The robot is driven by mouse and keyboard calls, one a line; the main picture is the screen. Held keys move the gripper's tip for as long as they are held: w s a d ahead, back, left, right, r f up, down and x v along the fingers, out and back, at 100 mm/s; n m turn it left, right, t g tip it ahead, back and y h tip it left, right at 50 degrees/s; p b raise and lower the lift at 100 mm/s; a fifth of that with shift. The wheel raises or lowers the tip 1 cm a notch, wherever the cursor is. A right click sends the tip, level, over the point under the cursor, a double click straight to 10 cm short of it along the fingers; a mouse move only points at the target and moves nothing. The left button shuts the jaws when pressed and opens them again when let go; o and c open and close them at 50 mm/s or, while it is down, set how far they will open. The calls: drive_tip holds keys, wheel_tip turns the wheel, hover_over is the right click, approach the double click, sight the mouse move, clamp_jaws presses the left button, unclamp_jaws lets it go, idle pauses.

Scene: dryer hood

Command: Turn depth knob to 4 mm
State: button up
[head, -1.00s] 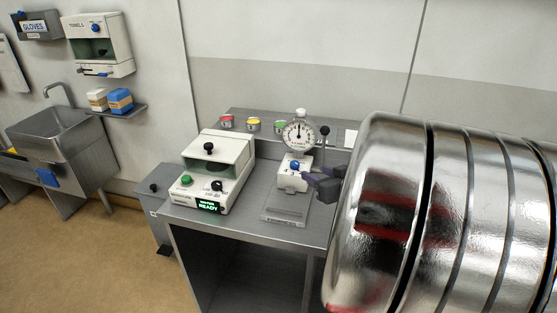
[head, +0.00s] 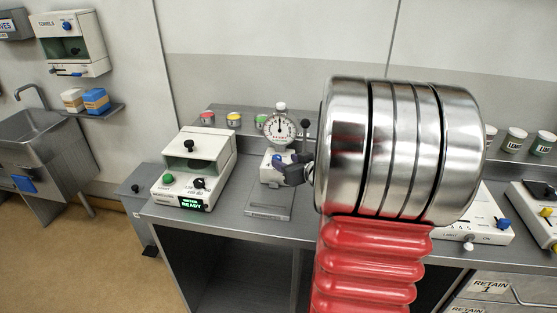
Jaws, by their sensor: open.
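A dial gauge (head: 279,128) with a white face stands on a small white unit (head: 268,176) on the bench. A blue knob (head: 277,158) on this unit is partly covered by my gripper (head: 286,168). My gripper is open, its dark fingers beside the blue knob; I cannot tell whether they touch it. To the left, a white machine (head: 196,163) has a black knob (head: 199,183), a green button (head: 168,179) and a green display (head: 191,203) reading READY. No label is legible enough to tell which knob is the depth knob, or its setting.
My arm hides much of the bench's right half. Small coloured tins (head: 234,119) stand behind the white machine. A grey bin (head: 140,190) is left of the bench (head: 226,216). More white devices (head: 475,220) are at the right.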

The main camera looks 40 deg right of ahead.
sight(278, 159)
drive_tip(key=shift+x, duration=2.75)
drive_tip(key=shift+c, duration=0.5)
drive_tip(key=c, duration=0.9)
drive_tip(key=shift+a+f, duration=0.1)
drive_tip(key=shift+a, duration=0.05)
drive_tip(key=shift+c, duration=0.2)
